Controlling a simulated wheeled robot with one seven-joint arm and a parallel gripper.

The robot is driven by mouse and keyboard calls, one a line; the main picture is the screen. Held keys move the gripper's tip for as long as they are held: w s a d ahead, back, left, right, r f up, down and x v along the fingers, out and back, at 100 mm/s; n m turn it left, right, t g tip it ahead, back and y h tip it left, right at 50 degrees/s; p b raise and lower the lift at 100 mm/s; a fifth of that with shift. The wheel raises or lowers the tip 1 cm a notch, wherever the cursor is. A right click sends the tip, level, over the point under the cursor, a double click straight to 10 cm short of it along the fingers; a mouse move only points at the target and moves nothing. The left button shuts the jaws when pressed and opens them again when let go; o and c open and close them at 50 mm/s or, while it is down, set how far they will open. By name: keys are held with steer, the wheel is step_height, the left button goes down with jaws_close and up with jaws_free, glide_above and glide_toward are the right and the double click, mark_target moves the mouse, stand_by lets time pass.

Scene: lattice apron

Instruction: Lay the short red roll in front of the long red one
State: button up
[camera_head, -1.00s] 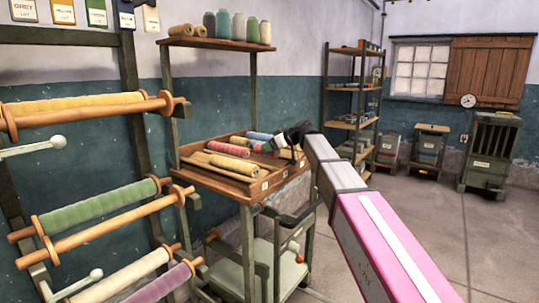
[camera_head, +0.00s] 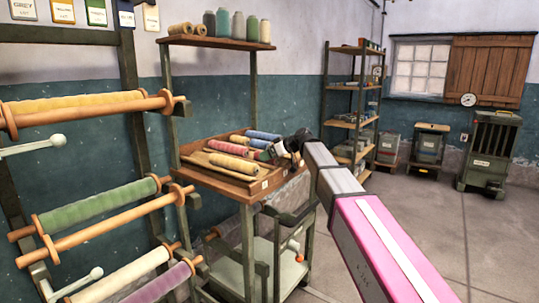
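A wooden tray (camera_head: 238,186) on a stand holds several coloured rolls. A long pinkish-red roll (camera_head: 228,148) lies toward its left, behind a yellow roll (camera_head: 232,163). I cannot make out a separate short red roll; the right part of the tray is partly covered by my gripper. My gripper (camera_head: 278,150), dark and small in view, is low at the tray's right end, close to a dark green roll (camera_head: 263,156). Its fingers are too small and dark to tell whether they are open or hold anything.
Blue rolls (camera_head: 262,135) lie at the back of the tray. A shelf above (camera_head: 218,43) carries cones and spools. Racks of long rolls on wooden bars (camera_head: 90,104) stand at the left. A metal shelf unit (camera_head: 352,100) stands behind; the floor (camera_head: 430,210) to the right is clear.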

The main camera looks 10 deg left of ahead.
steer(key=shift+r, duration=0.2)
steer(key=shift+s+d+r, duration=0.1)
steer(key=shift+d+r, duration=0.15)
steer(key=shift+r, duration=0.05)
steer(key=v, duration=1.1)
steer(key=s+d+f+m+h, duration=0.25)
steer(key=d+f, duration=0.35)
steer(key=f, duration=0.4)
steer(key=s+d+f+m+h, duration=0.25)
steer(key=d+f, duration=0.35)
steer(key=f, duration=0.3)
steer(key=s+d+f+m+h, duration=0.25)
steer(key=d+f, duration=0.35)
steer(key=f, duration=0.4)
steer(key=s+d+f+m+g+h, duration=0.2)
steer(key=s+d+f+m+h, duration=0.2)
steer(key=s+d+f, duration=1.1)
step_height(320, 180, down, 2)
steer(key=d+m, duration=0.1)
steer(key=m, duration=0.2)
steer(key=shift+d+g, duration=0.3)
steer(key=shift+g, duration=0.1)
